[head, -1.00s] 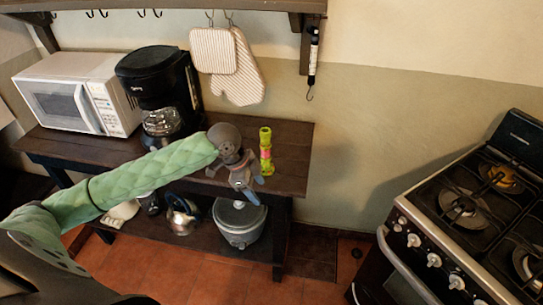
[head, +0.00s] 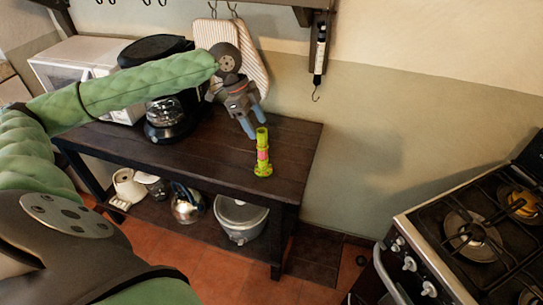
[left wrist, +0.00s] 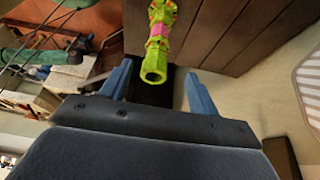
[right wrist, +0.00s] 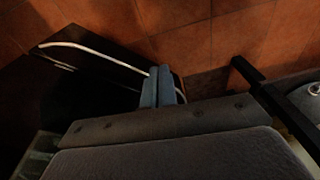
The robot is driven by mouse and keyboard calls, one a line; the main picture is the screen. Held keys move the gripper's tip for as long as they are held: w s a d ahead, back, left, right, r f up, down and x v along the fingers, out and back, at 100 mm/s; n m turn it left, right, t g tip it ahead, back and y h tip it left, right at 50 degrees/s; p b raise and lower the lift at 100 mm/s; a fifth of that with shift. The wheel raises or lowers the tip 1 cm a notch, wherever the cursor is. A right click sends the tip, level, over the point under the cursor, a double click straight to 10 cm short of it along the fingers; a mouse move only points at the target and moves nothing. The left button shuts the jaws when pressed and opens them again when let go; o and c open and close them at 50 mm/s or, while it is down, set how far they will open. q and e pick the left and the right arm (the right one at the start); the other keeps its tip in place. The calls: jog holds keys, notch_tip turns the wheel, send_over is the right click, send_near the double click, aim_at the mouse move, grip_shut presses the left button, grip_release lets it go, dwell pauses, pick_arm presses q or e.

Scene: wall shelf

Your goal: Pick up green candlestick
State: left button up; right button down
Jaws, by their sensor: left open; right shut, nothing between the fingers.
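The green candlestick (head: 262,152) stands upright near the right end of the dark wooden table. It is yellow-green with a pink band at its middle. My left gripper (head: 253,128) is above it, fingers pointing down and open. In the left wrist view the candlestick (left wrist: 157,45) shows beyond and between the open fingers (left wrist: 160,88), its hollow top towards the camera; nothing is held. My right gripper (right wrist: 163,88) shows in the right wrist view with its fingers together and empty, over the floor.
On the table (head: 210,158), a coffee maker (head: 165,115) and a white microwave (head: 75,65) stand to the left. Mitts (head: 250,60) hang behind my left gripper. A hook scale (head: 319,55) hangs to the right. A stove (head: 470,235) stands at right.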

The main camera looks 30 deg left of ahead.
aim_at(262, 142)
pick_arm(q)
jog(key=shift+s+a+f, duration=0.1)
jog(key=shift+s+f, duration=0.2)
jog(key=shift+d+f+p, duration=0.25)
jog(key=shift+f+p, duration=0.05)
jog(key=shift+f, duration=0.25)
jog(key=p+x, duration=0.2)
jog(key=x, duration=0.2)
jog(key=shift+d+f, duration=0.15)
jog(key=shift+f, duration=0.05)
jog(key=shift+w+d+f, duration=0.15)
jog(key=shift+f, duration=0.25)
grip_shut()
pick_arm(e)
notch_tip(262, 142, down, 9)
jog(key=s+d, duration=0.1)
jog(key=s, duration=0.1)
jog(key=shift+s+d+f, duration=0.2)
jog(key=shift+s+d, duration=0.15)
jog(key=shift+s, duration=0.05)
